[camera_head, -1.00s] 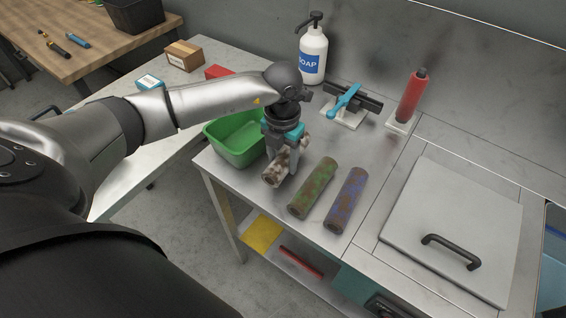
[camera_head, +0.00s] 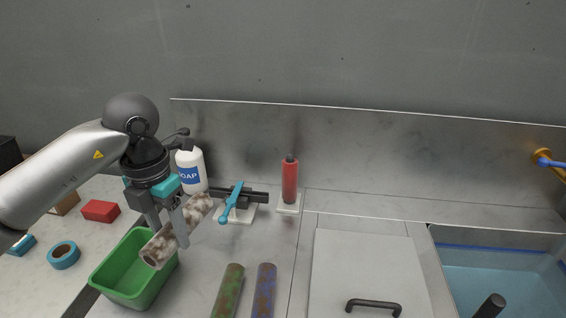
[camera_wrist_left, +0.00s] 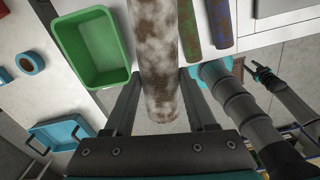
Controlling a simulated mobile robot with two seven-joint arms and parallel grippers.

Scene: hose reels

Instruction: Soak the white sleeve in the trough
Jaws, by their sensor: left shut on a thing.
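My left gripper (camera_head: 168,235) is shut on the white sleeve (camera_head: 194,214), a tube mottled with brown grime. It holds the sleeve tilted in the air, in front of the counter's back and beside the green tub (camera_head: 133,290). The sleeve (camera_wrist_left: 156,50) runs up between the fingers (camera_wrist_left: 160,100) in the left wrist view. The trough (camera_head: 500,275), a basin with blue water, is at the far right, partly cut off. What seems to be my right gripper (camera_wrist_left: 266,76) shows small at the right of the wrist view; its jaws are unclear.
A green sleeve (camera_head: 229,290) and a blue sleeve (camera_head: 264,290), both grimy, lie on the counter. A soap bottle (camera_head: 190,172), a blue-handled tool (camera_head: 231,202) and a red cylinder (camera_head: 289,182) stand behind. A lid with a black handle (camera_head: 373,307) lies between them and the trough.

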